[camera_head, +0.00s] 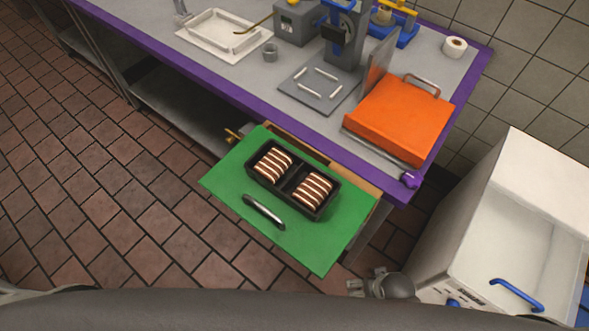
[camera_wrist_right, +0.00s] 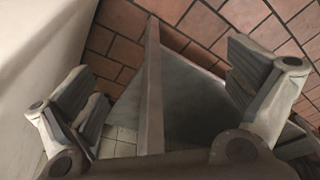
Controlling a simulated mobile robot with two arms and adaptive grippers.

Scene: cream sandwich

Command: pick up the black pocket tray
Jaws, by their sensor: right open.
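The black pocket tray (camera_head: 279,192) lies on a green panel (camera_head: 230,180) that juts out from the front of the table. It has two pockets, each with a row of several brown-and-cream sandwich slices (camera_head: 311,188). My right gripper (camera_wrist_right: 165,100) is open and empty in the wrist view, its fingers wide apart over a grey surface and floor tiles. The tray is not in that view. In the head view a grey part of my right arm (camera_head: 390,285) shows low, right of and apart from the tray. My left gripper is not in view.
A dark-and-silver handle (camera_head: 264,211) is on the green panel in front of the tray. The purple-edged table (camera_head: 250,90) behind carries an orange case (camera_head: 400,118), a grey press (camera_head: 345,45) and a pale tray (camera_head: 222,38). A white cabinet (camera_head: 520,220) stands right.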

